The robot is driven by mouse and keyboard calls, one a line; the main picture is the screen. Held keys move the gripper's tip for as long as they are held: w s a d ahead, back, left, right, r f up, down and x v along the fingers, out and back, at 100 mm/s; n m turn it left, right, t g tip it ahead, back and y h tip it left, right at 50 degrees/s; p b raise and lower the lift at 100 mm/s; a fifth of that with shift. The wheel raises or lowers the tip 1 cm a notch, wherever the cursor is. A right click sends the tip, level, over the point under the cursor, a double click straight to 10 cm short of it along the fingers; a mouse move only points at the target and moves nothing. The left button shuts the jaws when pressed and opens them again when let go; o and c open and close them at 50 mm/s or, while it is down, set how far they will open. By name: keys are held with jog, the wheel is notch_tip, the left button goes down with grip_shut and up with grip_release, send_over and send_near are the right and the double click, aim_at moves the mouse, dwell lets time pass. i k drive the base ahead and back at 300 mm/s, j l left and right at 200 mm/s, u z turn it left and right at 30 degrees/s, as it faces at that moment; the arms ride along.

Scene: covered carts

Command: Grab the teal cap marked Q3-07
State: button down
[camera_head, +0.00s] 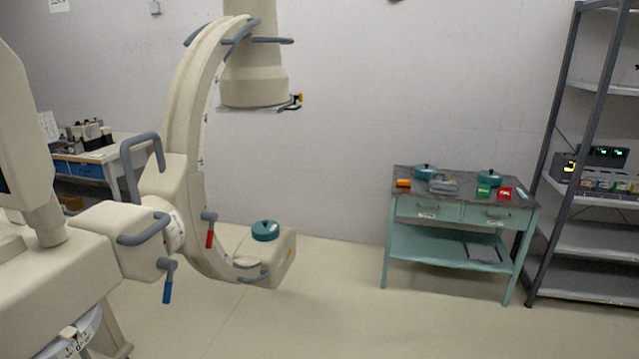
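Three round teal lidded objects that look like caps are in the head view. One teal cap (265,231) sits on the beige block at the low end of the C-shaped machine. A second teal cap (425,173) stands at the back left of the green cart's (461,246) dark top. A third teal cap (489,178) stands at the back right of that top. Each has a small dark knob. No marking on them is readable, so I cannot tell which is Q3-07. My gripper is not in view.
The beige C-shaped machine (187,110) with grey handles fills the left. The cart top also holds an orange item (403,183), a grey item (443,187), a green block (483,192) and a red block (505,193). Grey shelving (585,287) stands right. Floor before the cart is clear.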

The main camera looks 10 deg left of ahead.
aim_at(265, 230)
jog(key=i+l+u, duration=0.25)
jog(key=i+u, duration=0.15)
jog(key=i, duration=0.15)
jog(key=i+l+u, duration=0.85)
jog(key=i+l+z, duration=0.1)
jog(key=i+l, duration=0.15)
jog(key=i, duration=0.75)
jog(key=i+l+z, duration=0.15)
jog(key=i, duration=0.9)
